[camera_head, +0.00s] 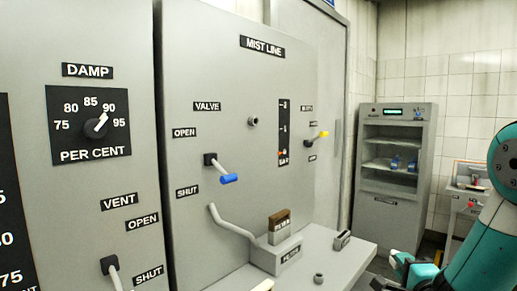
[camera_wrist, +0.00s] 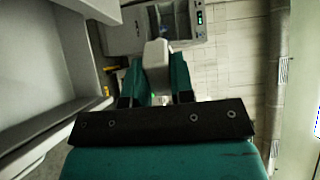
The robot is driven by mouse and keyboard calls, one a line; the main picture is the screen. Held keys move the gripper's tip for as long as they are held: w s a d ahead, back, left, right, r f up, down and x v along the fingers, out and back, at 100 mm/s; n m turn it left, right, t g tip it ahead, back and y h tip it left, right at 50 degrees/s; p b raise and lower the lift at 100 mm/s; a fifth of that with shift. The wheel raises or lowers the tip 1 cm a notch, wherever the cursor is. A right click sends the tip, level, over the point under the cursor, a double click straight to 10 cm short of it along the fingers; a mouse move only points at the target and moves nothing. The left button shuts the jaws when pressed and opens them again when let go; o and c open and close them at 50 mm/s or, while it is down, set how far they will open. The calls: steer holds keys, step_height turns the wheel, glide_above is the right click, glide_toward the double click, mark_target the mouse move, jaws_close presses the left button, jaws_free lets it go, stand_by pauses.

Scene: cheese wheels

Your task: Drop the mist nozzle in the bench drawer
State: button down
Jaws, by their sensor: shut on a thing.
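My gripper (camera_wrist: 156,78) is shut on a pale grey piece (camera_wrist: 157,58), which shows between its teal fingers in the wrist view. I cannot tell from its shape whether this is the mist nozzle. A small grey round fitting (camera_head: 318,278) stands on the bench top. In the wrist view a grey open box shape (camera_wrist: 40,75) with raised walls fills the left side. It may be the bench drawer; I cannot tell.
The mist line panel (camera_head: 290,85) stands behind the bench, with a blue-handled valve lever (camera_head: 222,174) and a yellow-tipped lever (camera_head: 318,136). A brown-topped block (camera_head: 279,222) and a small dark-faced block (camera_head: 342,240) are on the bench. A shelved cabinet (camera_head: 391,160) stands behind.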

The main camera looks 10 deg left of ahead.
steer(key=w+a+f+n+y+b, duration=0.1)
steer(key=a+f+b, duration=0.5)
steer(key=f+b, duration=0.6)
steer(key=w+b, duration=0.1)
steer(key=b, duration=0.6)
steer(key=shift+a+y+b, duration=0.3)
steer(key=shift+a+y, duration=0.05)
steer(key=shift+y, duration=0.05)
steer(key=shift+w+r, duration=0.1)
steer(key=c, duration=0.9)
jaws_free()
